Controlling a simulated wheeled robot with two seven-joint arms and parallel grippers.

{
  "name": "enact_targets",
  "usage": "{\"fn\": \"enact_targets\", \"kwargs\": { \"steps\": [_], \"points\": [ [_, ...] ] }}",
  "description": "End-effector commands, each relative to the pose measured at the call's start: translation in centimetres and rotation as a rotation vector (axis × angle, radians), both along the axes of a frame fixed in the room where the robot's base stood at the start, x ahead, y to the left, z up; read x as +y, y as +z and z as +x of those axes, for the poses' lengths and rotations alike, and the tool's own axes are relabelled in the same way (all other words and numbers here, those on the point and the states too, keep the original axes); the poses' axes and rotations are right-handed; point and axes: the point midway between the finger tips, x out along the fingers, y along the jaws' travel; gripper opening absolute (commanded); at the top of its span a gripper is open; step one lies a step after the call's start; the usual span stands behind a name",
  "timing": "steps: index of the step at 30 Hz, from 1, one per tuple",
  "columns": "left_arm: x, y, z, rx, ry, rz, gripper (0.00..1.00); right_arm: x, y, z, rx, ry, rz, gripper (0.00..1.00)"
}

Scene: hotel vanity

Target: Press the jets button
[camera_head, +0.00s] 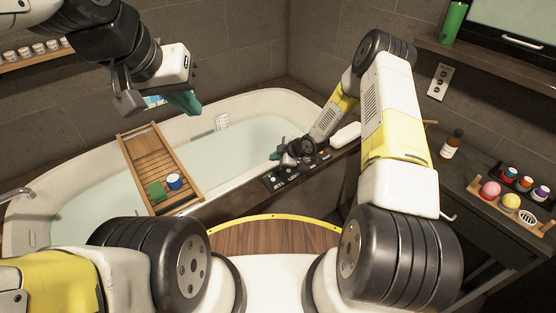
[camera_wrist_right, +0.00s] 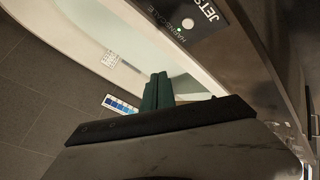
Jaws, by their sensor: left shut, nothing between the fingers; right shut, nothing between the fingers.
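A dark control panel (camera_head: 284,184) sits on the tub's near rim at the right, with small printed labels. The jets button (camera_head: 271,178) is a small pale spot beside the word JETS at the panel's left end. In the right wrist view a pale round button (camera_wrist_right: 187,23) shows near the JETS label at the top. My right gripper (camera_head: 275,155) is shut and empty, its green fingertips just beyond the panel over the tub side, apart from the button. They also show in the right wrist view (camera_wrist_right: 158,90). My left gripper (camera_head: 188,103) is shut and empty, raised over the tub's far rim.
A wooden bath tray (camera_head: 150,150) spans the tub (camera_head: 268,100), carrying a green item and a blue-and-white jar. A white bath pillow (camera_head: 346,134) lies right of my right gripper. A side counter (camera_head: 470,165) at right holds a brown bottle (camera_head: 452,143) and colourful bath balls.

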Motion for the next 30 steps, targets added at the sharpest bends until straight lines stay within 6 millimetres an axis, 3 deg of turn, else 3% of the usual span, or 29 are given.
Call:
{"fn": "enact_targets", "kwargs": {
  "steps": [17, 30],
  "points": [
    [0.0, 0.0, 0.0, 0.0, 0.0, 0.0, 0.0, 0.4, -1.3, -0.2, -0.004, 0.011, 0.007, 0.0],
    [0.0, 0.0, 0.0, 0.0, 0.0, 0.0, 0.0, 0.4, -7.1, -0.3, -0.003, 0.012, 0.007, 0.0]
  ]
}}
